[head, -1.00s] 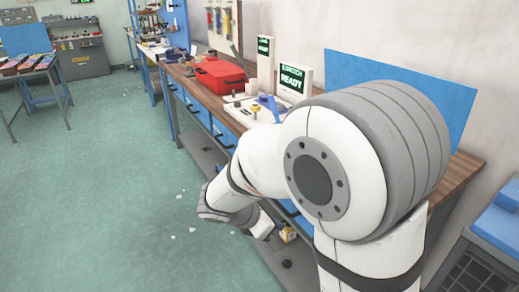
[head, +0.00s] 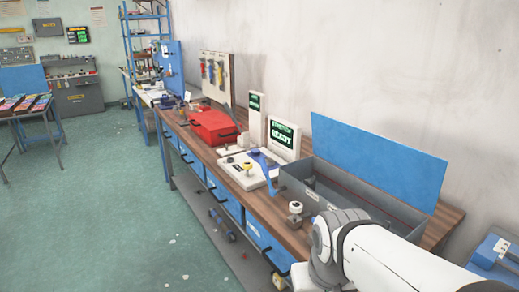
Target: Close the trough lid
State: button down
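The trough (head: 352,190) is a long grey open box on the wooden workbench, at the right of the head view. Its blue lid (head: 378,160) stands raised along the back edge of the trough, tilted back towards the wall. My white and grey arm reaches in from the lower right, in front of the trough, and covers part of its near right side. My gripper cannot be made out in this view. Dark shapes show inside the trough, too small to identify.
A small white-topped knob (head: 296,206) stands on the bench left of my arm. A white plate with a blue lever (head: 262,165), a READY display (head: 284,140) and a red case (head: 213,126) stand farther along. Open green floor (head: 120,200) lies at the left.

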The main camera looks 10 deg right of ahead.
aim_at(414, 177)
jog(key=z, duration=0.35)
jog(key=k, duration=1.1)
jog(key=u, duration=0.1)
jog(key=i, duration=1.55)
jog(key=z, duration=0.75)
